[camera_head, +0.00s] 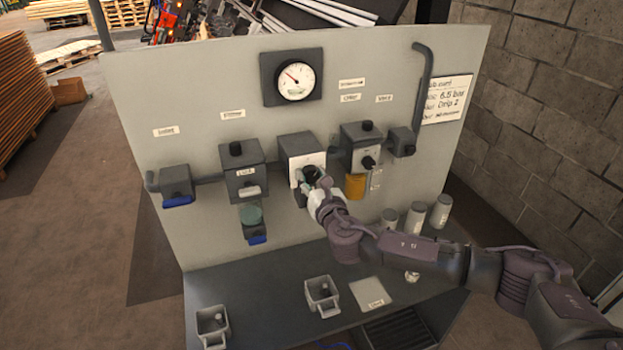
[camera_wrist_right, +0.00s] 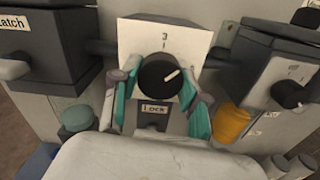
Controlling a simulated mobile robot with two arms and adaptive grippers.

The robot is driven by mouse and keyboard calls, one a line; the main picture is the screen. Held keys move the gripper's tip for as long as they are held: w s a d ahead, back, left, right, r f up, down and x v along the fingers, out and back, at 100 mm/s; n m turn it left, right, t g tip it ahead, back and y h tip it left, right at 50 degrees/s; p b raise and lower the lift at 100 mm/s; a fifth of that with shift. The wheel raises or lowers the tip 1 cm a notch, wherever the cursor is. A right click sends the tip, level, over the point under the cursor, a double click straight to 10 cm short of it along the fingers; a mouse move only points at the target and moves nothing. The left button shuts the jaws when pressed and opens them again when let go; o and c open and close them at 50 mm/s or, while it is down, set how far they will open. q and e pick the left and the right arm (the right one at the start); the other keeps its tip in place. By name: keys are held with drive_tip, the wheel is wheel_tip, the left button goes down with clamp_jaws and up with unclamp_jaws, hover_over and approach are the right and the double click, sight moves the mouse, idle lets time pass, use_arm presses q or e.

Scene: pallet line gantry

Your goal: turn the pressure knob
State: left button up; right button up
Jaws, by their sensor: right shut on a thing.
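The black pressure knob (camera_wrist_right: 157,78) sits on the middle grey box, in front of a white scale plate (camera_wrist_right: 165,40) marked with a 3. A white line on the knob points up and to the right. My right gripper (camera_head: 314,179) reaches it from the lower right in the head view. In the right wrist view its teal-padded fingers (camera_wrist_right: 160,90) are shut on the knob, one on each side. A round gauge (camera_head: 296,75) hangs above, its dark needle pointing up and left. My left gripper is not in view.
A latch box (camera_head: 242,184) stands to the left and another knob box (camera_head: 365,160) to the right, with an amber cup (camera_head: 355,186) below it. A card (camera_head: 447,98) reads 6.5 bar. Grey bins (camera_head: 322,304) and several canisters (camera_head: 414,220) stand on the bench.

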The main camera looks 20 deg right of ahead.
drive_tip(key=m+b, duration=0.2)
drive_tip(key=m, duration=0.2)
drive_tip(key=shift+f, duration=0.2)
drive_tip(key=m+b, duration=0.2)
drive_tip(key=m, duration=0.3)
drive_tip(key=shift+r+b, duration=0.1)
drive_tip(key=shift+b, duration=0.2)
drive_tip(key=m+b, duration=0.1)
drive_tip(key=m, duration=0.4)
drive_tip(key=m+b, duration=0.1)
drive_tip(key=m, duration=0.4)
drive_tip(key=shift+r, duration=0.15)
drive_tip(key=o, duration=1.1)
drive_tip(key=shift+o, duration=0.2)
